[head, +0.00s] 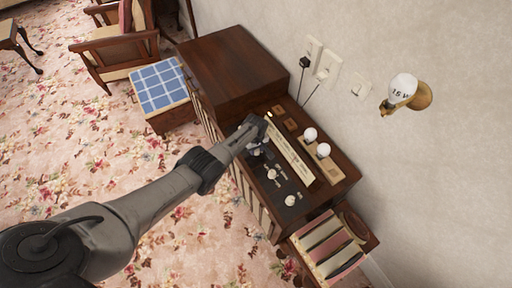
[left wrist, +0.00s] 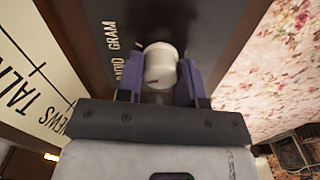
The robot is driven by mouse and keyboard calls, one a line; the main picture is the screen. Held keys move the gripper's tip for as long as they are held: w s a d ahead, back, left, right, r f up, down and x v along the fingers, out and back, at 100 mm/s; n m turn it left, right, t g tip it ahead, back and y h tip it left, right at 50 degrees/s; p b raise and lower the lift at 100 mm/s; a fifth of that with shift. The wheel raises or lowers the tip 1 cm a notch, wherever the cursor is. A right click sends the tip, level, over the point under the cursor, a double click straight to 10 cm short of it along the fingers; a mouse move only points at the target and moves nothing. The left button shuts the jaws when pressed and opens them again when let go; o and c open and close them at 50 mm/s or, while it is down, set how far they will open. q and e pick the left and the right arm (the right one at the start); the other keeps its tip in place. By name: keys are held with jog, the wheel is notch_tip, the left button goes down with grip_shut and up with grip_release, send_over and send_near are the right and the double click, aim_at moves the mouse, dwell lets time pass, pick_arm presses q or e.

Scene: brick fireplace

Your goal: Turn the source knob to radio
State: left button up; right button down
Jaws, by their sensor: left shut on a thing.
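The source knob (left wrist: 161,62) is a white round knob on a dark panel, with a small dark mark on its face. In the left wrist view the lettering GRAM and a partly covered word ending in "ADIO" (left wrist: 125,70) stand beside it. My left gripper (left wrist: 162,82) has its two purple fingers on either side of the knob, shut on it. In the head view my left gripper (head: 256,133) reaches the upper part of the dark control panel (head: 279,186) and hides most of the knob. My right gripper is in neither view.
Two other white knobs (head: 272,174) (head: 290,200) sit lower on the panel, beside a cream dial strip (head: 290,150). Two white round bulbs (head: 310,134) (head: 323,150) stand behind it. The wooden cabinet (head: 235,65) rises at the far side; a wall lamp (head: 402,88) juts out right.

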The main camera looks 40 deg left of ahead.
pick_arm(q)
jog(key=shift+n, duration=1)
jog(key=o, duration=0.9)
jog(key=shift+r+p, duration=4.6)
jog(key=shift+r, duration=2.35)
